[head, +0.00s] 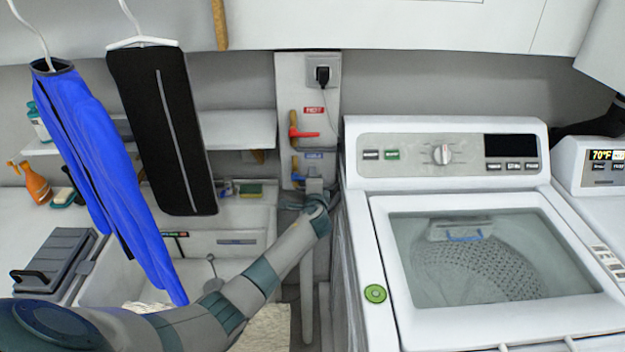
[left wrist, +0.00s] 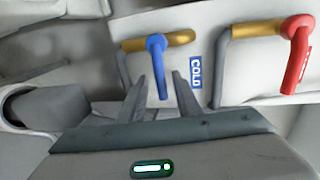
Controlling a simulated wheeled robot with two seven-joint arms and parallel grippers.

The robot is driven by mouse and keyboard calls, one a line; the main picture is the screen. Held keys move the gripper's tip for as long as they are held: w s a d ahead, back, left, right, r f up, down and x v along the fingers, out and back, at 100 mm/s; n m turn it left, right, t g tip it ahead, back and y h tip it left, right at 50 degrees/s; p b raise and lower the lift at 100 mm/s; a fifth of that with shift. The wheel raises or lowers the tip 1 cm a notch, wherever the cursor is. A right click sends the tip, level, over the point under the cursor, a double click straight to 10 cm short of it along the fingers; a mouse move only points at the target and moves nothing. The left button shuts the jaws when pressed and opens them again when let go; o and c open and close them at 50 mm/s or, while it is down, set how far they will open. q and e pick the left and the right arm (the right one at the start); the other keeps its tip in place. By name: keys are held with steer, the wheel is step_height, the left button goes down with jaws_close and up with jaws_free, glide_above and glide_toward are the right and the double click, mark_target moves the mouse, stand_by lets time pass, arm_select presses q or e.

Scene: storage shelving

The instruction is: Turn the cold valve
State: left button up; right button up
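The cold valve has a blue lever (left wrist: 158,68) on a brass pipe, beside a blue COLD label (left wrist: 195,72). In the head view the blue lever (head: 296,168) sits low on the wall panel, just above my left gripper (head: 316,194). In the left wrist view the lever hangs down and its lower end lies between the two fingertips of my left gripper (left wrist: 161,90). The fingers are apart, with a gap on both sides of the lever; I cannot tell the depth between them. My right gripper is not in view.
The hot valve's red lever (head: 303,133) is above the cold one; it is at the right in the left wrist view (left wrist: 297,55). A washing machine (head: 445,160) stands close on the right.

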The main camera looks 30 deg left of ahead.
arm_select(q)
steer(key=shift+s+d, duration=0.1)
steer(key=shift+s, duration=0.05)
steer(key=b+v, duration=0.2)
steer(key=v, duration=1.5)
steer(key=shift+b, duration=0.3)
